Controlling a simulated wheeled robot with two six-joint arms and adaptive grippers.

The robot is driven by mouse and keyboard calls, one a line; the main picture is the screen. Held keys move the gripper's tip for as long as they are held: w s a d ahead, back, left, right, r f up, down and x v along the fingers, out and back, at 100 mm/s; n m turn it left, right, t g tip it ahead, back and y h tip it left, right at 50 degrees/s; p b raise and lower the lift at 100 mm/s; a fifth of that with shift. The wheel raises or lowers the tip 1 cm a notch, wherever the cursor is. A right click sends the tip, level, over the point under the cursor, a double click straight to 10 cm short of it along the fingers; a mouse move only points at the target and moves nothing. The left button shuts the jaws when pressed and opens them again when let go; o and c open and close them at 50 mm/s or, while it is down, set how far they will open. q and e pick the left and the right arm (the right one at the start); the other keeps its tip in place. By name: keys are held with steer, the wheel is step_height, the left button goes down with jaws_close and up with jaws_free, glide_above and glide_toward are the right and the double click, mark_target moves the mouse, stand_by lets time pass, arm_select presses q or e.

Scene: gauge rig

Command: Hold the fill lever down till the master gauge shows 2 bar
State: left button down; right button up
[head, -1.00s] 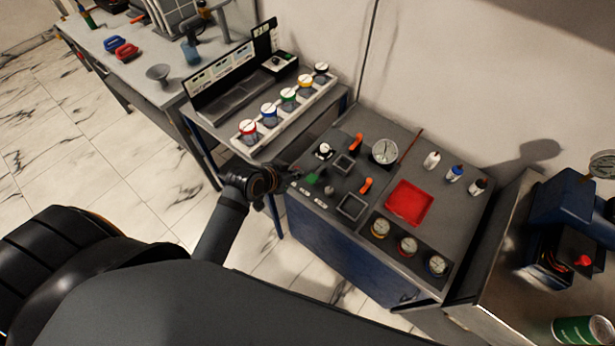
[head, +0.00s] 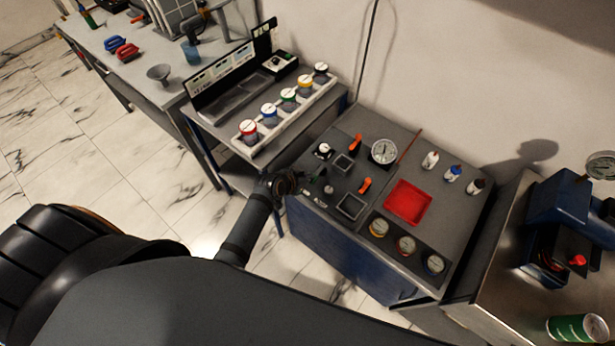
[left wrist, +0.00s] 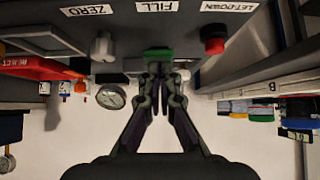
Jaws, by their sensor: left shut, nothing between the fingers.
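The fill lever's green handle (left wrist: 158,53) is in the left wrist view, by the FILL label (left wrist: 157,6). My left gripper (left wrist: 160,76) is shut and empty, its fingertips right at the green handle; I cannot tell whether they press it. In the head view my left gripper (head: 302,183) is over the panel's near left edge and hides most of the lever. The master gauge (head: 384,151), a large white dial, stands at the back of the panel; it also shows in the left wrist view (left wrist: 110,96). Its reading is too small to tell. My right gripper is not in view.
A white ZERO knob (left wrist: 103,47) and a red LET-DOWN knob (left wrist: 213,40) flank the lever. Orange levers (head: 365,185), a red tray (head: 408,203) and three small gauges (head: 405,245) are on the panel. A rack of coloured-topped jars (head: 289,97) stands left.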

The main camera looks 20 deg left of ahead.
arm_select(q)
steer(key=f+b, duration=0.1)
steer(key=f+t+b, duration=0.1)
steer(key=b, duration=0.1)
steer(key=shift+s+a, duration=0.1)
steer(key=shift+s, duration=0.15)
steer(key=shift+s+f+b, duration=0.1)
steer(key=shift+f+b, duration=0.15)
steer(key=shift+b, duration=0.15)
steer(key=shift+r+p, duration=0.3)
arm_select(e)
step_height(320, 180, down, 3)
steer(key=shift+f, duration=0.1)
arm_select(q)
steer(key=shift+r, duration=0.1)
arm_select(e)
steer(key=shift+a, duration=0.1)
arm_select(q)
steer(key=shift+r+p, duration=0.7)
steer(key=shift+p, duration=0.15)
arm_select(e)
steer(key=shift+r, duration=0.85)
arm_select(q)
steer(key=shift+r, duration=0.1)
